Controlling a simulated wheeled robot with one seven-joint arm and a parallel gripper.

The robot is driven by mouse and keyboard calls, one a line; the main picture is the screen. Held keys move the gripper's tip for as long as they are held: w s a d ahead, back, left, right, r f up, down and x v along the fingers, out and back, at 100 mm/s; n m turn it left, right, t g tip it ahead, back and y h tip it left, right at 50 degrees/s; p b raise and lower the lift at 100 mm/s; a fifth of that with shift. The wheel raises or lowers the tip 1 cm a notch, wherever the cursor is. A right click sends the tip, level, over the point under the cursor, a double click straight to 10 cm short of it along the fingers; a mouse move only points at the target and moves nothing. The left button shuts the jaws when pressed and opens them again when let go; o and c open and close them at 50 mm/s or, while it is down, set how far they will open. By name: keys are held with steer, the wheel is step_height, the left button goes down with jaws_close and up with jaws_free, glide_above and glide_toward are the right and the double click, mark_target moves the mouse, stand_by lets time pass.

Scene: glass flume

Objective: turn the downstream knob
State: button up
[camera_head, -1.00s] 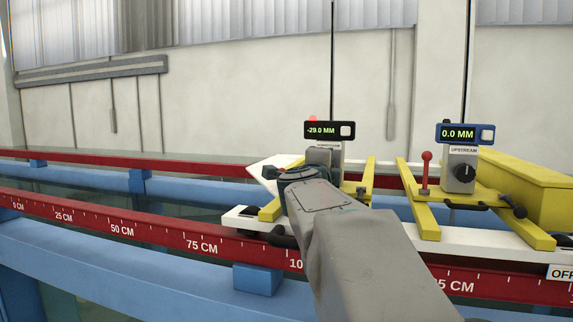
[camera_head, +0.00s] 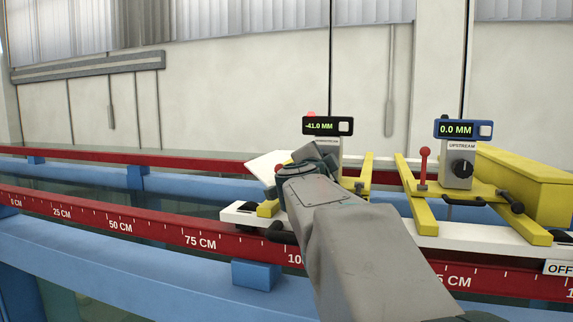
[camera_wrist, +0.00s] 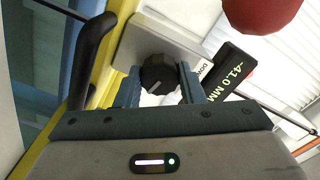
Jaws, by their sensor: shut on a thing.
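The downstream knob (camera_wrist: 157,74) is black and round, on a grey box below the downstream display. In the wrist view it sits between the two fingers of my gripper (camera_wrist: 160,88), which is shut on it. In the head view my gripper (camera_head: 318,160) is in front of the downstream box and hides the knob. The downstream display (camera_head: 327,126) reads -41.0 MM, and the same reading shows tilted in the wrist view (camera_wrist: 240,85). The upstream knob (camera_head: 462,168) is on its own grey box at the right, under a display (camera_head: 464,130) reading 0.0 MM.
Yellow carriage frames (camera_head: 417,205) stand on the flume rails. A red ball-topped lever (camera_head: 424,155) rises beside the upstream box. A black handle (camera_wrist: 92,55) is close to the left of my gripper in the wrist view. The red scale rail (camera_head: 160,232) runs along the front.

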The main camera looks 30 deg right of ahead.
stand_by(0.4)
steer(key=o, duration=1)
steer(key=shift+s, duration=0.1)
steer(key=b+v, duration=0.1)
steer(key=v, duration=1.2)
steer(key=shift+s+a, duration=0.2)
steer(key=shift+a, duration=0.05)
